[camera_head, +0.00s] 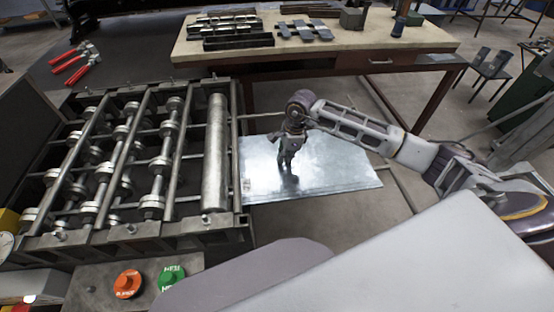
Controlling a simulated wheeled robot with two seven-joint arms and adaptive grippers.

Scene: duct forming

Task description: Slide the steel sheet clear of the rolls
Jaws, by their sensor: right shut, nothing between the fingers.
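The steel sheet (335,178) is a flat, shiny plate just right of the roll frame. Its left edge lies close along the frame's right side; I cannot tell whether any of it is still under the frame. The rolls (165,150) sit in a dark metal frame at the left, with a plain cylinder (215,150) as the rightmost one. My right gripper (287,172) points down over the left part of the sheet and is shut with nothing in it. Whether its tips touch the sheet is unclear. My left gripper is not in view.
An orange button (127,283) and a green button (170,277) are on a panel in front of the frame. A wooden workbench (340,52) with metal parts stands behind. Red-handled clamps (75,62) lie at the back left. Floor shows right of the sheet, below my right arm.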

